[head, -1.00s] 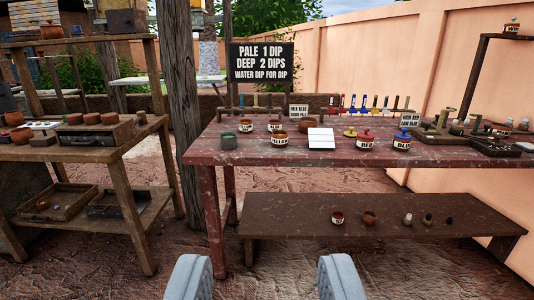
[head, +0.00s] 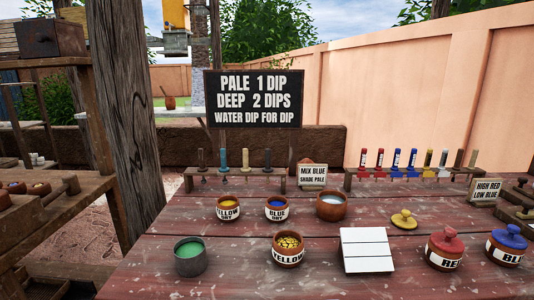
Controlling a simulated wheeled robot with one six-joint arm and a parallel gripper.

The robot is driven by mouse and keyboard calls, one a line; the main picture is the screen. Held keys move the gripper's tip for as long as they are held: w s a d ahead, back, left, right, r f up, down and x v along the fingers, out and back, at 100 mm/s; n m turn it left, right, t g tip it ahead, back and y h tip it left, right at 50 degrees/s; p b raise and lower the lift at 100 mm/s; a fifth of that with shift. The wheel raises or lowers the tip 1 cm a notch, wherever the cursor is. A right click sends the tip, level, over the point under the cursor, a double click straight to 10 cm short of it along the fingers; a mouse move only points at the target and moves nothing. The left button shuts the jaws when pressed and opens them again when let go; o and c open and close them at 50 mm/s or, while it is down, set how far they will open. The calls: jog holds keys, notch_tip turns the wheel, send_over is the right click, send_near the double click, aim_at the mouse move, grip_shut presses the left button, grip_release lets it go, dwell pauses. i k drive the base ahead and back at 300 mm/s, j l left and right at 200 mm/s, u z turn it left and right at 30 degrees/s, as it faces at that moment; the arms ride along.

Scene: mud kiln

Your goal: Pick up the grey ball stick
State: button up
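A wooden rack (head: 236,171) at the back left of the red table holds upright sticks with small dark ends below its bar. From left to right they are a dark grey-brown stick (head: 201,158), a teal stick (head: 223,159), a yellowish stick (head: 245,159) and a dark olive stick (head: 268,159). A second rack (head: 405,173) at the back right holds several sticks with red, blue, yellow, pale and brown handles. I cannot tell which stick is the grey ball stick. My gripper is outside the view.
On the red table (head: 220,274) stand a green-filled cup (head: 190,257), a yellow pot (head: 288,249), small labelled bowls, a white tile board (head: 366,250) and lidded red (head: 444,250) and blue (head: 507,246) pots. A thick wooden post (head: 126,110) rises at left. A black sign (head: 253,98) stands behind.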

aim_at(268, 169)
jog(key=i+j, duration=0.1)
jog(key=i, duration=1.4)
jog(key=l+z, duration=0.05)
jog(key=l, duration=0.05)
